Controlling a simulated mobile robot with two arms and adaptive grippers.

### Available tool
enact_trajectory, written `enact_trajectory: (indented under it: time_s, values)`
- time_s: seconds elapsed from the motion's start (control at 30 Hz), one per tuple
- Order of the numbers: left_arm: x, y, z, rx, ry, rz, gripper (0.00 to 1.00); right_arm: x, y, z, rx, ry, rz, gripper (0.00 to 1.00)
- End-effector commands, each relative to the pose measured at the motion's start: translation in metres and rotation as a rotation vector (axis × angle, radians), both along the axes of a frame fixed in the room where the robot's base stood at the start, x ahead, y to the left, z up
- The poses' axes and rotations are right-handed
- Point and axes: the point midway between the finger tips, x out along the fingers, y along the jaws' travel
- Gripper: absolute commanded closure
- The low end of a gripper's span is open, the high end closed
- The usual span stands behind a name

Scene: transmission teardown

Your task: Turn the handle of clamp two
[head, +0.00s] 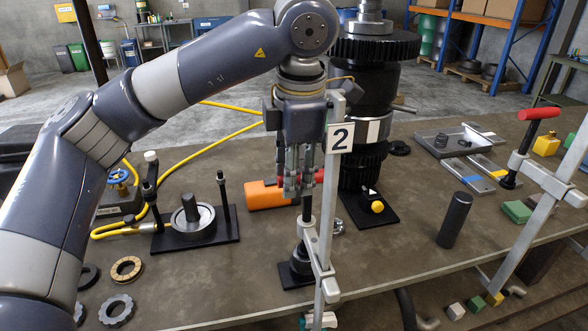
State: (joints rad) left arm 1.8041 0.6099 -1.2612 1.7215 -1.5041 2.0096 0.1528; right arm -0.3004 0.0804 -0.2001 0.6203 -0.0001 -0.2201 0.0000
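Clamp two stands at the front edge of the bench, with a grey upright bar (329,200) and a white plate marked 2 (340,138). Its red handle (319,176) shows only in part, behind and to the right of my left gripper's fingers. The clamp's dark screw and foot (298,262) stand below, on a black plate. My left gripper (298,188) points down with its fingertips at the handle. The fingers cover most of the handle, so I cannot tell whether they grip it. My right gripper is not in view.
A tall black gear assembly (370,100) stands behind the clamp. A second clamp with a red handle (538,114) is at the right. A dark cylinder (455,220) stands on the bench between the clamps.

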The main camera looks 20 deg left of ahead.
Motion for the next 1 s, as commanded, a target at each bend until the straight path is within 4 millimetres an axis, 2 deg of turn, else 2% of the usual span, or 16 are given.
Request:
enact_trajectory:
  time_s: [0.3,0.43,1.0]
  values:
    - [0.0,0.0,0.002,0.001,-0.002,-0.001,0.62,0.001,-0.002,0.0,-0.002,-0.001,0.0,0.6]
    - [-0.001,-0.001,0.009,0.0,-0.003,-0.001,0.62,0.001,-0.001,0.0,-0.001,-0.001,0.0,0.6]
    - [-0.015,-0.011,0.096,0.001,-0.005,0.001,0.62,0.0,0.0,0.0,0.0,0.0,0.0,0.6]
